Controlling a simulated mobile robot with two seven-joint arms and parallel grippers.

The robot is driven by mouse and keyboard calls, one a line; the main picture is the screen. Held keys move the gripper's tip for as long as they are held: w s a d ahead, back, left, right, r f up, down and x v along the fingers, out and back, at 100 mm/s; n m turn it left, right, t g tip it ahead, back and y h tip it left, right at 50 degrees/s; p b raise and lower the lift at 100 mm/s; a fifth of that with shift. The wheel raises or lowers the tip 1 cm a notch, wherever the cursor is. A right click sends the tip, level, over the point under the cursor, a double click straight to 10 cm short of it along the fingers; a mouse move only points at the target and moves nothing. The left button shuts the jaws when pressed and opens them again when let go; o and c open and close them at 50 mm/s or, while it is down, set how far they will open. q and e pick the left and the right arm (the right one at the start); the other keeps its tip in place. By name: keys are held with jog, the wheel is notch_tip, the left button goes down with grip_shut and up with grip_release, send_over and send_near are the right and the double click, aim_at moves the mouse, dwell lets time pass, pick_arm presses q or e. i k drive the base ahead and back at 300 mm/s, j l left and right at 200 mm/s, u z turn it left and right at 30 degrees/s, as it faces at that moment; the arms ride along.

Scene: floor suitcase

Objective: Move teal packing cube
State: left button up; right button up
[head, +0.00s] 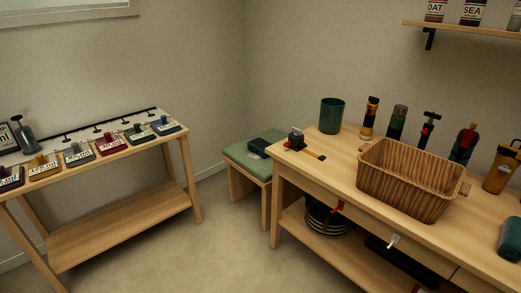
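I cannot pick out a teal packing cube for certain. A teal rounded bundle (512,238) lies on the right table, cut off by the right picture edge; I cannot tell what it is. A dark teal cylindrical bin (331,116) stands upright at the left back of the same table. A dark folded or boxy item (262,145) lies on a green-cushioned stool (239,156) in the corner. No suitcase shows. Neither of my grippers is in view.
The right table (345,185) holds a wicker basket (405,180), several upright tools and bottles, and a tape measure (297,141).

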aim_at(258, 145)
jog(key=i+j, duration=0.15)
jog(key=i, duration=0.5)
jog(key=i+j, duration=0.2)
jog(key=i, duration=0.45)
jog(key=u, duration=0.05)
